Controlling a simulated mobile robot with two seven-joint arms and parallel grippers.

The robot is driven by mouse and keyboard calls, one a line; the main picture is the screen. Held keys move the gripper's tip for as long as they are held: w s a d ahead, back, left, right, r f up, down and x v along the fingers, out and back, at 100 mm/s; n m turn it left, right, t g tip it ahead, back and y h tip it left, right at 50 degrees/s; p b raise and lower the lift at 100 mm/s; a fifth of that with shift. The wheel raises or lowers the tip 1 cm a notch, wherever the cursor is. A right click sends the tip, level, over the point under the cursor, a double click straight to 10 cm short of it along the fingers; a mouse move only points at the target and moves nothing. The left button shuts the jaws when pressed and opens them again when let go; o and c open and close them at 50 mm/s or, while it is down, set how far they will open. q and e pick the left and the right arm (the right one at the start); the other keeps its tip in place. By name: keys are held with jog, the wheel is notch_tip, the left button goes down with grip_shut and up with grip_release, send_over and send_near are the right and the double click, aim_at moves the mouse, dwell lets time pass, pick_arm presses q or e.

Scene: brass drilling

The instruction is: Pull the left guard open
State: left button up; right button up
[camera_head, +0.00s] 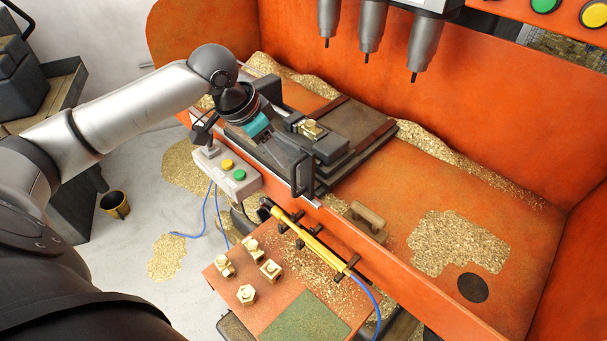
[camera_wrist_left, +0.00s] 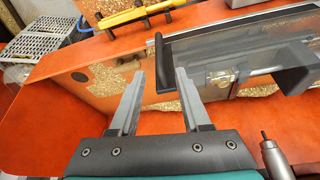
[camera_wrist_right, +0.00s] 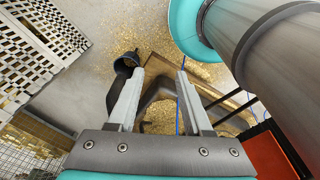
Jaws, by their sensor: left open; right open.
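The left guard is a clear panel with a dark frame in the left wrist view (camera_wrist_left: 235,65), at the front of the orange machine. Its dark upright handle (camera_head: 303,176) stands at the panel's right end in the head view. In the left wrist view the handle (camera_wrist_left: 162,66) lies just beyond the tips, roughly in line with the gap. My left gripper (camera_head: 284,153) is open and empty, close to the handle; I cannot tell whether they touch. Its two fingers (camera_wrist_left: 159,70) are spread. My right gripper (camera_wrist_right: 157,72) is open and empty, away from the guard, over the floor.
A button box (camera_head: 227,171) sits left of the guard. A yellow tool (camera_head: 308,238) hangs on the front edge. Several brass fittings (camera_head: 247,294) lie on the lower tray. Drill spindles (camera_head: 369,25) hang above. A dark bucket (camera_wrist_right: 126,63) stands on the chip-strewn floor.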

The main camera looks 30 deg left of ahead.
pick_arm(q)
jog(key=f, duration=0.2)
send_near(298, 193)
jog(key=w+f, duration=0.1)
jog(key=w+d+f, duration=0.1)
jog(key=f, duration=0.1)
jog(key=w+f, duration=0.1)
jog(key=shift+d+f, duration=0.15)
jog(key=shift+d, duration=0.15)
jog(key=shift+w+d+f, duration=0.1)
jog(key=shift+w+f, duration=0.1)
jog(key=shift+f, duration=0.45)
pick_arm(e)
jog(key=shift+s+g, duration=0.3)
jog(key=shift+s, duration=1.35)
pick_arm(q)
jog(key=c, duration=0.7)
grip_shut()
pick_arm(e)
jog(key=shift+w, duration=0.1)
